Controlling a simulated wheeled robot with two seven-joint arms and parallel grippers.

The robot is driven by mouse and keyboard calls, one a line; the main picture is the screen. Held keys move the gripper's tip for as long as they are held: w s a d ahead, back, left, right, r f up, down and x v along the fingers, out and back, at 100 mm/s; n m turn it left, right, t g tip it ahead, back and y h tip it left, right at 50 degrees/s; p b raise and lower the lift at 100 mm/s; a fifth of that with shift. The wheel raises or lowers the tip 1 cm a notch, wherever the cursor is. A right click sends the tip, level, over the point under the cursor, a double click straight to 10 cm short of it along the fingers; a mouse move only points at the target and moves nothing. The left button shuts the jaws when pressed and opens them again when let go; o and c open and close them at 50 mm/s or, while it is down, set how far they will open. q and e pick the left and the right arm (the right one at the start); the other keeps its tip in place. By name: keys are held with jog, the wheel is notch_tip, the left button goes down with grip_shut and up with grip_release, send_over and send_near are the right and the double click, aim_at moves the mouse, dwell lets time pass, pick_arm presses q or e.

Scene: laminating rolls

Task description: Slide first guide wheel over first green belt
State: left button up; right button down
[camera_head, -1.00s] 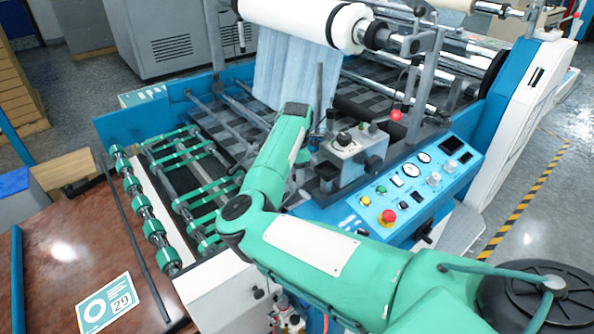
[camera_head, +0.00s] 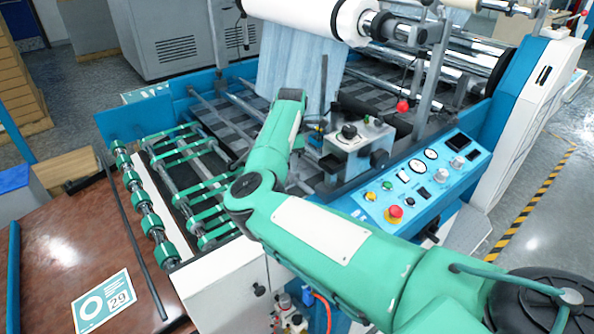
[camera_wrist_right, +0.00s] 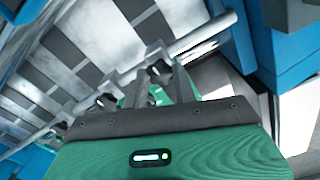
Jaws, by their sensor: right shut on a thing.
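My right arm reaches over the machine in the head view, and its wrist end (camera_head: 290,95) points away over the dark slatted bed. Its fingers are hidden there. In the right wrist view the right gripper (camera_wrist_right: 160,72) is shut on a small grey part at a metal shaft (camera_wrist_right: 200,38). I take this part for the guide wheel; its outline is mostly hidden by the fingers. More grey fittings (camera_wrist_right: 105,88) sit along the same shaft. Several green belts (camera_head: 185,153) run around rods at the machine's left end. I cannot tell which is the first. My left gripper is not in view.
The control panel (camera_head: 425,180) with its red button lies to the right of my forearm. A grey metal block (camera_head: 350,150) stands close beside the wrist. A large film roll (camera_head: 305,15) hangs above. A brown table (camera_head: 60,245) is at the left.

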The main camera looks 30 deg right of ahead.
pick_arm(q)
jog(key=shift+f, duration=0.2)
pick_arm(e)
jog(key=shift+w, duration=0.2)
jog(key=c, duration=1.1)
grip_release()
jog(key=shift+r, duration=0.1)
pick_arm(q)
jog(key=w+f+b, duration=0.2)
jog(key=b, duration=0.1)
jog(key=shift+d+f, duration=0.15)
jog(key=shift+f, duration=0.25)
pick_arm(e)
notch_tip(320, 180, up, 14)
jog(key=shift+f, duration=0.15)
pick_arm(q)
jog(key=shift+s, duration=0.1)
